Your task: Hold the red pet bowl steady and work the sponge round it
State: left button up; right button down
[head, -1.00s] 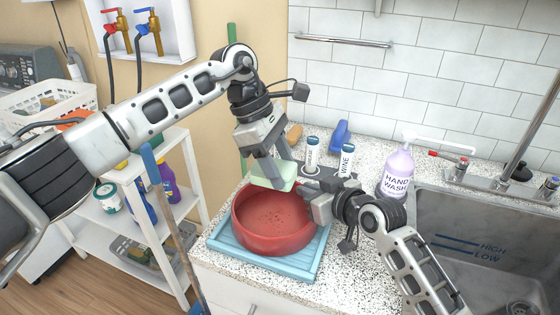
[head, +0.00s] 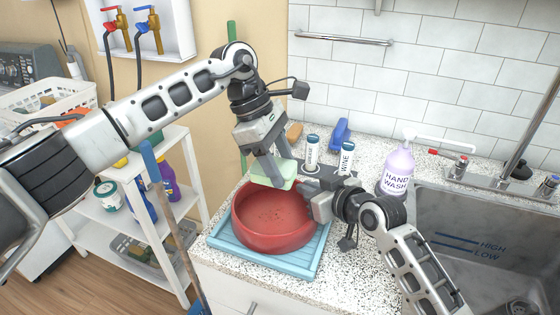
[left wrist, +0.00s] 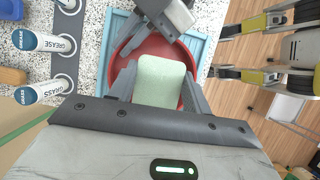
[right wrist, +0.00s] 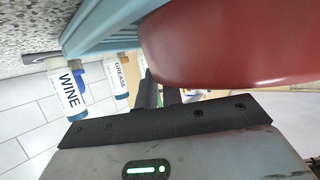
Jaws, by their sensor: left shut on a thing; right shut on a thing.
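The red pet bowl (head: 270,232) sits upright on a light blue tray (head: 262,262) on the counter. It also fills the upper part of the right wrist view (right wrist: 225,45). My left gripper (head: 272,172) is shut on a pale green sponge (head: 282,176), held at the bowl's back rim. In the left wrist view the sponge (left wrist: 160,82) lies between the fingers over the bowl (left wrist: 125,65); whether it touches the wall is unclear. My right gripper (head: 308,203) is shut on the bowl's right rim. The left gripper hides part of the back rim.
Bottles marked grease (head: 311,150) and wine (head: 346,160) stand in a dark holder behind the bowl. A hand wash bottle (head: 396,170) stands right, beside the sink (head: 475,225). A blue brush (head: 340,134) lies at the wall. A white shelf (head: 130,200) stands left.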

pick_arm(q)
jog(key=shift+f, duration=0.3)
jog(key=shift+f, duration=5.25)
